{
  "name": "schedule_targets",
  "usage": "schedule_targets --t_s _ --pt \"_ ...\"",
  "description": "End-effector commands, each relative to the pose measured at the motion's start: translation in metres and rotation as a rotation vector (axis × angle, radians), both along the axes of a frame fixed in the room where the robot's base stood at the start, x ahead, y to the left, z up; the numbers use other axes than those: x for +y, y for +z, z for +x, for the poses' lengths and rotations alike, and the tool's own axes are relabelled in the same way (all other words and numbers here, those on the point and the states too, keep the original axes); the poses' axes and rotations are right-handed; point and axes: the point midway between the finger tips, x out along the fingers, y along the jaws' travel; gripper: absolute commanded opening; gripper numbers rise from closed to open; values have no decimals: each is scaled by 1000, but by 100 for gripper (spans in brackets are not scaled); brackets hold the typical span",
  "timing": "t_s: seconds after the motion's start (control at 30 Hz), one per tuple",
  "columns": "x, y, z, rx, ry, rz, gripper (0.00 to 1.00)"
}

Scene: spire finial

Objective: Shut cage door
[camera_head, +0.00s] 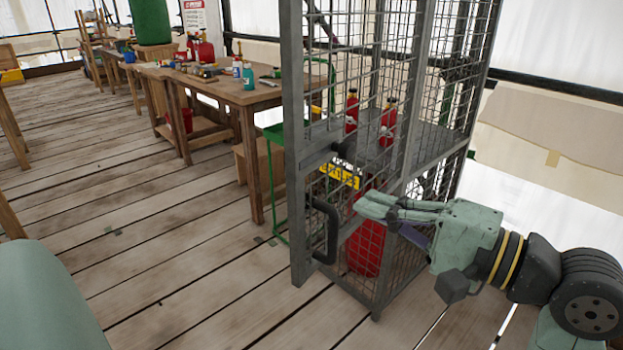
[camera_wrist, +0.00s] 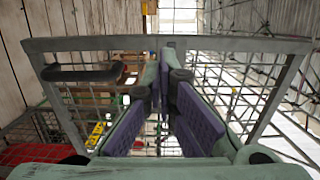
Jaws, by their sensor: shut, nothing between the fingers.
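The cage (camera_head: 455,90) is a tall dark grey metal frame with wire mesh. Its door (camera_head: 296,165) is a mesh panel with a thick frame and a black pull handle (camera_head: 331,232) near its left edge. I cannot tell exactly how far the door stands open. My gripper (camera_head: 362,204) is shut and empty, in front of the mesh and right of the handle. In the wrist view, the handle (camera_wrist: 82,73) lies left of my gripper (camera_wrist: 167,62), and a grey frame bar (camera_wrist: 225,44) crosses behind the fingertips. Contact with the door is not clear.
Red cylinders (camera_head: 366,240) and smaller red bottles (camera_head: 388,122) show through the mesh, with a yellow sign (camera_head: 339,176). A wooden workbench (camera_head: 248,92) with bottles stands behind on the left. A green stand (camera_head: 277,190) is close beside the cage.

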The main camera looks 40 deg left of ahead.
Motion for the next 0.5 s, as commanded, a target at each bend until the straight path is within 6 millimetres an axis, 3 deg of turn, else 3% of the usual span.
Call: schedule_targets --t_s 0.3,0.5 --pt "68 2 -8 -2 5 0 0" --pt "94 1 -10 -2 2 0 0"
